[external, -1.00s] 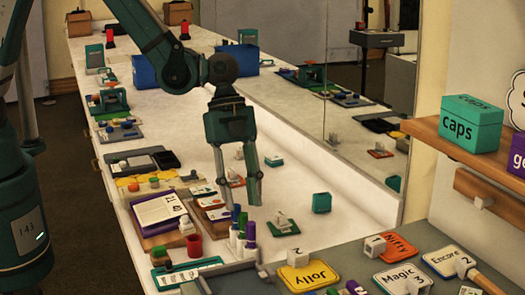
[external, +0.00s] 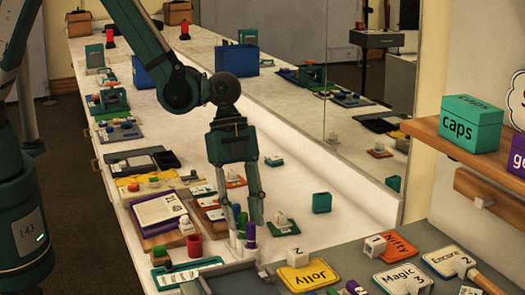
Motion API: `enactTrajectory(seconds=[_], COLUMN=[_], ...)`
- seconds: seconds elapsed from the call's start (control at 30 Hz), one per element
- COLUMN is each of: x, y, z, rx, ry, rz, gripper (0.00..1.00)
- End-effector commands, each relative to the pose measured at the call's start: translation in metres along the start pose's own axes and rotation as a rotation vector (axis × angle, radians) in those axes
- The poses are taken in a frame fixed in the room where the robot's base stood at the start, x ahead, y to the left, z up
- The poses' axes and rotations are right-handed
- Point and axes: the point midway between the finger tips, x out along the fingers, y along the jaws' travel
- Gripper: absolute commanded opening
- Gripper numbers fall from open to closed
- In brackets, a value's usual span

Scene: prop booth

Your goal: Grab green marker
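The green marker (external: 242,222) stands upright, cap up, in a tight group on the counter at the lower middle. A blue-capped marker (external: 236,211) stands just behind it and a purple one (external: 251,233) just in front to the right. My gripper (external: 246,222) points down over this group with its fingers spread. One finger is left of the green cap and the other is right of it. I cannot tell whether either finger touches a marker. The lower parts of the markers are partly hidden by their neighbours.
A red cup (external: 194,245) and a small white bottle (external: 186,226) stand left of the markers. A green-and-white stamp (external: 281,224) is close on the right, with a teal box (external: 321,203) beyond. A grey tray (external: 228,281) lies in front.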

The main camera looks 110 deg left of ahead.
Motion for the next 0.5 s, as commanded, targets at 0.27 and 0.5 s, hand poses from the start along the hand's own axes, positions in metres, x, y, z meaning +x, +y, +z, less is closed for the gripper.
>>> enactTrajectory(seconds=[0.27,0.5], x=[0.0086,0.0084], y=[-0.0001,0.0], z=[0.0001,0.0002], rx=[0.0,0.0], ry=[0.0,0.0], rz=[0.0,0.0], gripper=[0.3,0.3])
